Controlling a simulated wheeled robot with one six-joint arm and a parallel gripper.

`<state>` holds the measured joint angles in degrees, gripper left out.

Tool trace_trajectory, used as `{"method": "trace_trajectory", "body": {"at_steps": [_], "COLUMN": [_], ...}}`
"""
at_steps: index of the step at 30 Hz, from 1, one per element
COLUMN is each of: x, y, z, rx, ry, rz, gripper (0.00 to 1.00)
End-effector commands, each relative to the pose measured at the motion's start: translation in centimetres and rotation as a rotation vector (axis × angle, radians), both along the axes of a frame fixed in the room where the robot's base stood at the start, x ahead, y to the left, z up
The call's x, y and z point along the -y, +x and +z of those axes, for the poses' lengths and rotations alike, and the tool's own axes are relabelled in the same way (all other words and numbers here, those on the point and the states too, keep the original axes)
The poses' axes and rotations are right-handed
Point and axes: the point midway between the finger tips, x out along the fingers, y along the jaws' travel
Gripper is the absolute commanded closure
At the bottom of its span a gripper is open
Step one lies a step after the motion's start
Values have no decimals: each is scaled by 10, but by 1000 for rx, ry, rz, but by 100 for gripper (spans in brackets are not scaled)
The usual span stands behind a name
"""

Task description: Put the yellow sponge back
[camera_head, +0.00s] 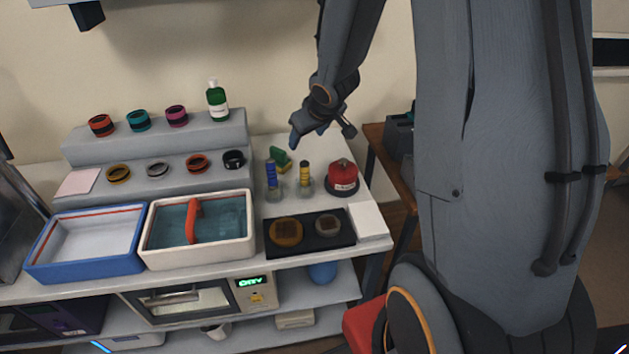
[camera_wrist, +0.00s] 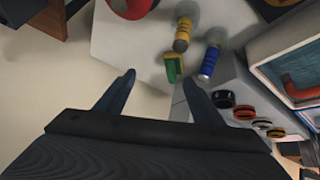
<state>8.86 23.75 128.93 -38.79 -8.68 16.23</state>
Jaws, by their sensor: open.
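A small green and yellow block (camera_head: 280,160), which looks like the sponge, stands at the back of the white worktop (camera_head: 355,188). It is behind two upright tools, one blue (camera_head: 270,172) and one yellow (camera_head: 304,172). The sponge (camera_wrist: 173,67) also shows in the wrist view, beyond my fingertips and nearer the right one. My gripper (camera_head: 322,135) is open and empty, up and to the right of the sponge in the head view. In the wrist view my gripper (camera_wrist: 159,77) has its fingers wide apart, with nothing between them.
A red container (camera_head: 342,175) stands right of the tools. A black mat (camera_head: 308,241) with two round parts lies in front. White (camera_head: 155,262) and blue (camera_head: 85,275) trays are at left. A grey stepped rack (camera_head: 130,150) holds several rings and a green bottle (camera_head: 217,103).

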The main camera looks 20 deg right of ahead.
Motion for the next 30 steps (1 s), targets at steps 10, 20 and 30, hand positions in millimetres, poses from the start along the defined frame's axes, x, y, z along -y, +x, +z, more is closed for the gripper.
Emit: {"method": "trace_trajectory", "body": {"at_steps": [10, 20, 30], "x": [-47, -67, -66], "y": [-180, -225, -222], "z": [31, 33, 17], "rx": [-341, -434, -444], "ry": [49, 96, 93], "rz": [-222, -248, -249], "gripper": [38, 38, 38]}}
